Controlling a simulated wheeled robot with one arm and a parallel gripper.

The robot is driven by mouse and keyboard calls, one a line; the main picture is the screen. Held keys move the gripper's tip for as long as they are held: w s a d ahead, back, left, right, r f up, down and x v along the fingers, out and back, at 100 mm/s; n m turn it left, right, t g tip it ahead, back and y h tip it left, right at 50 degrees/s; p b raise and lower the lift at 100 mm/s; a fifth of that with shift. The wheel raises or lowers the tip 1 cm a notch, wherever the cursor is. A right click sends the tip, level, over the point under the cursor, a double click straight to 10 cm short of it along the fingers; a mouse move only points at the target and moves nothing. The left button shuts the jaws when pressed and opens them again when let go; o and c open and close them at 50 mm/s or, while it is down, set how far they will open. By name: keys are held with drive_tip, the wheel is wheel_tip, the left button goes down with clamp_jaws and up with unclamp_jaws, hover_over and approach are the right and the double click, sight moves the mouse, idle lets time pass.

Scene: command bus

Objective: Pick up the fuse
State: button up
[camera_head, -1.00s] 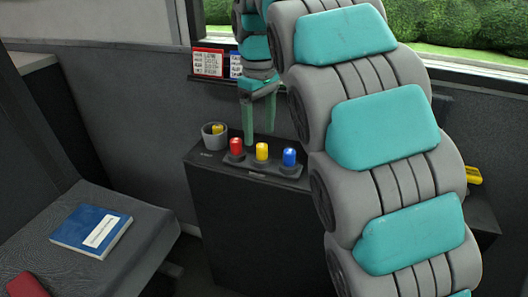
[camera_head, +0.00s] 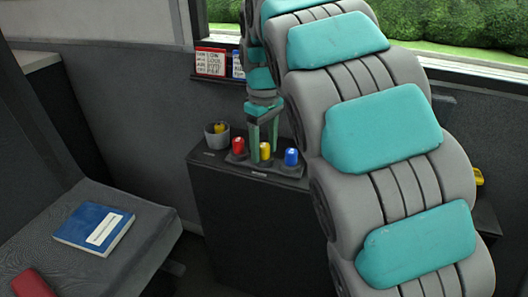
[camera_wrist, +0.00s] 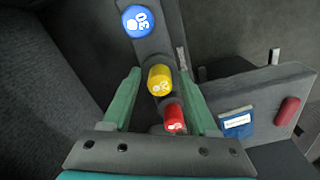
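Red (camera_head: 238,146), yellow (camera_head: 265,150) and blue (camera_head: 291,157) fuses stand upright in a row in a dark holder on top of a black cabinet. The wrist view shows the blue fuse (camera_wrist: 139,21) marked 30, the yellow fuse (camera_wrist: 160,80) and the red fuse (camera_wrist: 174,119). My gripper (camera_head: 264,155) points down over the row, open, with its green fingers on either side of the yellow fuse. In the wrist view, gaps show between that fuse and both fingers. Another yellow fuse (camera_head: 219,128) sits in a grey cup (camera_head: 216,141) left of the row.
The black cabinet (camera_head: 250,225) stands against the wall. A seat at left carries a blue book (camera_head: 94,228) and a red item (camera_head: 33,284). Cards (camera_head: 211,63) stand on a wall ledge behind. A yellow object (camera_head: 478,177) shows right of my arm.

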clamp_jaws()
drive_tip(key=shift+r, duration=0.1)
idle(0.5)
